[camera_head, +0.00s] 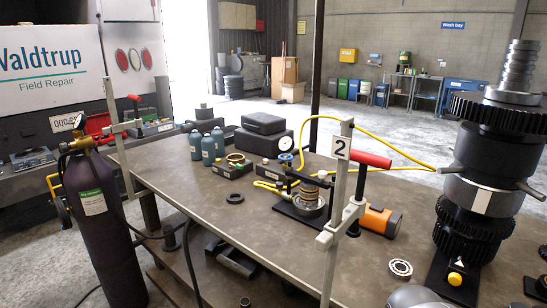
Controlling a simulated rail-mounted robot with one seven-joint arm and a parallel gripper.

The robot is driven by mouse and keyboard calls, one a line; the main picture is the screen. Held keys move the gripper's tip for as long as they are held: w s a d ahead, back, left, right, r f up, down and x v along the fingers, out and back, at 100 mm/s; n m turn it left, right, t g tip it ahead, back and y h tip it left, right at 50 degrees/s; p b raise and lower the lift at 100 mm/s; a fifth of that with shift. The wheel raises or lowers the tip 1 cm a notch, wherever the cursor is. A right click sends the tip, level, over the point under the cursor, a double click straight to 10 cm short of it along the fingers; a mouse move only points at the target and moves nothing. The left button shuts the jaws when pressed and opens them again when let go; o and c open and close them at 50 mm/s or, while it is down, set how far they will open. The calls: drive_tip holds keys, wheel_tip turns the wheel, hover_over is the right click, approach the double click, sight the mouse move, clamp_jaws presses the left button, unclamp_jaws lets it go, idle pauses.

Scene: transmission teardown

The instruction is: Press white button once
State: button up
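No white button stands out clearly in the head camera view. Low black boxes (284,176) with small fittings sit at the middle of the workbench, but they are too small for me to tell a button colour. A yellow button (455,278) sits on the black base under the tall gear stack (483,190) at the right.
The brown workbench (190,190) has free room at its left front. An orange tool (380,221) and a bearing ring (400,268) lie nearby. A dark gas cylinder (98,235) stands left.

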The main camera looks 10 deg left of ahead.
drive_tip(key=shift+s+d, duration=0.15)
drive_tip(key=shift+d, duration=0.05)
